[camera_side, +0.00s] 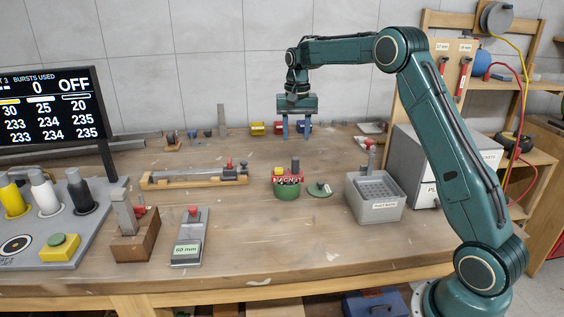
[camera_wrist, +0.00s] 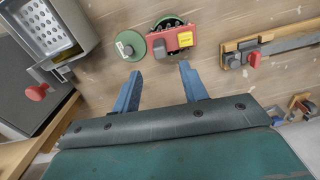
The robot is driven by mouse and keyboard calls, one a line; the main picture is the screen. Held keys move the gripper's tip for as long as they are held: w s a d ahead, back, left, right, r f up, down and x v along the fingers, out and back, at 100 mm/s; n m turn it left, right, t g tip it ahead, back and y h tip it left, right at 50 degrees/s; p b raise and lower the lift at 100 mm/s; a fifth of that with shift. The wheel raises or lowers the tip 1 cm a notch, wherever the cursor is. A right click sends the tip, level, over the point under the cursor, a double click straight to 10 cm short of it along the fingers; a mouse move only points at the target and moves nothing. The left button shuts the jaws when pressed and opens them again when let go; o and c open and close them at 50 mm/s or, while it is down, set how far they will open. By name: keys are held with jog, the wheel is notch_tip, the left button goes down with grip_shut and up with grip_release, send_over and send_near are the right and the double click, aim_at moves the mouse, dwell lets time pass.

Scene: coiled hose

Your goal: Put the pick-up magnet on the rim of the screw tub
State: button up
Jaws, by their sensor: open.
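The screw tub (camera_side: 288,191) is a round green tub with dark screws inside, standing mid-table. It also shows in the wrist view (camera_wrist: 163,20). The pick-up magnet (camera_side: 291,179) is a red block with lettering, a yellow patch and a grey upright part. In the wrist view the magnet (camera_wrist: 181,40) overlaps the near side of the tub's opening. It seems to sit at the rim, but I cannot tell whether it rests on it or stands just behind. My gripper (camera_side: 297,135) is open and empty, above and behind both. Its fingers also show in the wrist view (camera_wrist: 161,70).
A green lid (camera_side: 319,189) lies right of the tub. A grey parts bin (camera_side: 375,204) stands further right. A wooden-based rail (camera_side: 194,177) lies to the left, with a grey 60 mm block (camera_side: 190,240) at front left. Small coloured bins stand behind. The front middle is clear.

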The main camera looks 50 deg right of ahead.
jog(key=shift+r, duration=0.65)
jog(key=s+a+r+n+t, duration=0.3)
jog(key=s+a+r+n, duration=0.1)
jog(key=s+a+r, duration=0.75)
jog(key=s+a+f+n+t, duration=0.1)
jog(key=s+a+f+n, duration=0.1)
jog(key=s, duration=0.5)
jog(key=s+a+f+n, duration=0.2)
jog(key=s+a, duration=0.1)
jog(key=s, duration=0.4)
jog(key=s+a+f+n+t, duration=0.1)
jog(key=s+a+f+n, duration=0.1)
jog(key=s, duration=0.6)
jog(key=shift+a+t, duration=0.3)
jog(key=shift+a, duration=0.35)
jog(key=shift+s+f, duration=0.1)
